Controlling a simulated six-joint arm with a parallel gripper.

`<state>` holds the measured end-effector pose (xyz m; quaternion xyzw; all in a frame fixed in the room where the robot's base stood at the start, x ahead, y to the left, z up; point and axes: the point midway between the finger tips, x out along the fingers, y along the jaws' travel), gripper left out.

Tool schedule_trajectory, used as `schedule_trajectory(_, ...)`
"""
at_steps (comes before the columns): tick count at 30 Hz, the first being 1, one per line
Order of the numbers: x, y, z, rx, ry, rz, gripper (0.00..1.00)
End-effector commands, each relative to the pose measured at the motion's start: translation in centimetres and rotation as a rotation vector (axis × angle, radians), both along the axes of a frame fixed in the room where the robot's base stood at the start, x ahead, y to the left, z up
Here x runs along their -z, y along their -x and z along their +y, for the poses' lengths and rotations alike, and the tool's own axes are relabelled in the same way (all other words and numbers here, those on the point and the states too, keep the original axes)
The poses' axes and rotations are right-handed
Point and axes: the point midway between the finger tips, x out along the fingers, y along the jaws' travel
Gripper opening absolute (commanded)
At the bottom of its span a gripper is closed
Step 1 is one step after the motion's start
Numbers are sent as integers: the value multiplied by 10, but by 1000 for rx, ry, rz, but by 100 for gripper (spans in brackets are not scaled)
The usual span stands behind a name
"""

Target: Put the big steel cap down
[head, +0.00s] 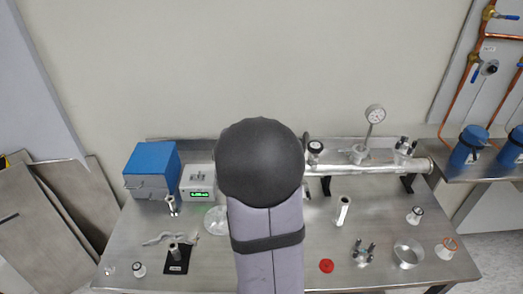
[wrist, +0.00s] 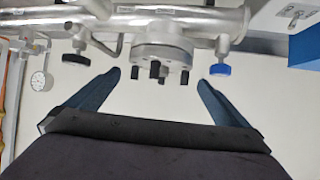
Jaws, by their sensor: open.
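My gripper (wrist: 158,80) shows in the wrist view with its two blue fingers spread wide and nothing held between them. A round steel flange piece (wrist: 162,52) with several dark knobs sits against the steel pipe (wrist: 75,22), just beyond and between the fingertips. It looks like the big steel cap, but I cannot tell for sure. The fingers appear apart from it. In the head view my own arm hides the gripper and the middle of the pipe (head: 340,168).
On the steel table (head: 215,262) stand a blue box (head: 152,168), a meter with green display (head: 199,183), a white tube (head: 343,210), a knobbed steel piece (head: 363,254), a steel ring (head: 408,254) and a red disc (head: 326,266). A dial gauge (head: 375,114) rises behind.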

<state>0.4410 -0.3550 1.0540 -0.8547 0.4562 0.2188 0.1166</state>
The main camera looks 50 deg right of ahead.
Motion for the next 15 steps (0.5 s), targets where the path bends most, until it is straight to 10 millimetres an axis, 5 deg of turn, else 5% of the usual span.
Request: schedule_trajectory(15,17,-14,-23,1,0,2,100)
